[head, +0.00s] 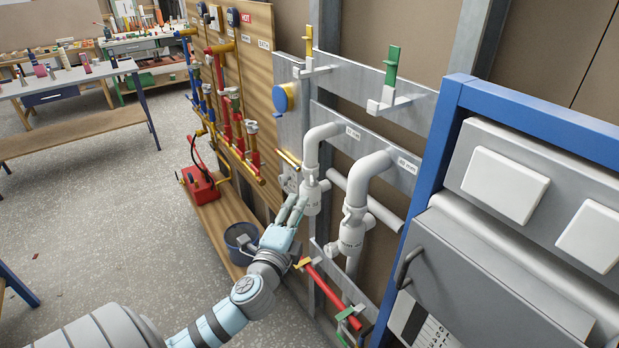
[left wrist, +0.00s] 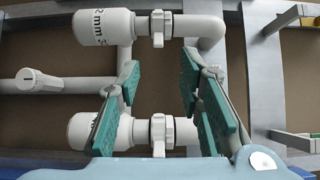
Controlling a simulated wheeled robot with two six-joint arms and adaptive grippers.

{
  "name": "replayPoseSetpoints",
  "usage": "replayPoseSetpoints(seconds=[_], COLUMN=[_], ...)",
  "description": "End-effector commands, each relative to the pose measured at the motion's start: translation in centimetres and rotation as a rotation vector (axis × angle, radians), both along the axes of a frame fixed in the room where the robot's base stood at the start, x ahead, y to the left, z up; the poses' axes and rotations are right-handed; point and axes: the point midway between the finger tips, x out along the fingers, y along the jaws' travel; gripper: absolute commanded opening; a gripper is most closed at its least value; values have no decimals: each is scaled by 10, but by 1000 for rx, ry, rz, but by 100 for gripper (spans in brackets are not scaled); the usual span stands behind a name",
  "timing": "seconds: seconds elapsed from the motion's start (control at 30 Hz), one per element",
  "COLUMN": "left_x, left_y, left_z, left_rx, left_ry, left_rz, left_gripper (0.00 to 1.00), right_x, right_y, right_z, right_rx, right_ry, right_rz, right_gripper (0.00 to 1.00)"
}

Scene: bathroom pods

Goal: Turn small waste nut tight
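The small waste nut (head: 311,178) is a white winged collar on the left trap, under the pipe labelled 32 mm. In the left wrist view this nut (left wrist: 159,25) shows at the top, between the labelled trap body (left wrist: 103,28) and an elbow. My left gripper (head: 298,203) is in front of that trap with its teal fingers spread. In the left wrist view my left gripper (left wrist: 160,72) is open, with nothing between the pads, and the small nut lies beyond the tips. Contact cannot be told. My right gripper is not in view.
The larger trap (head: 351,232) stands close on the right; its nut (left wrist: 158,134) shows between the fingers in the wrist view. A blue-framed cabinet (head: 447,125) bounds the right. A bucket (head: 240,238) stands left of the forearm.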

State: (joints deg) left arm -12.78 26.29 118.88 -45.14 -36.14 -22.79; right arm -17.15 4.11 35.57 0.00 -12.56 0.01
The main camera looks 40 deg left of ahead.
Motion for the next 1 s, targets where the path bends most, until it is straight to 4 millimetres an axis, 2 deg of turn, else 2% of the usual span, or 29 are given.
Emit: replayPoseSetpoints(seconds=[0.2, 0.4, 0.53, 0.77, 0.97, 1.0], left_x=[60, 94, 102, 102, 102, 102], left_y=[24, 37, 40, 40, 40, 40], left_z=[1, -1, -1, -2, -2, -2], left_rx=[-2, -3, -3, -3, -3, -3], left_ry=[-2, 1, 2, 2, 2, 2], left_rz=[3, 0, -1, -1, -1, -1], left_gripper=[33, 33, 33, 32, 0, 0], right_x=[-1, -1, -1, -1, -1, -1], right_y=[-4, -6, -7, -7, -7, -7], right_z=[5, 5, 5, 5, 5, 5], right_rx=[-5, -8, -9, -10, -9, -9], right_ry=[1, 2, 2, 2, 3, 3], right_rz=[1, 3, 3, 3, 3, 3], right_gripper=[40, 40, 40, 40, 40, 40])
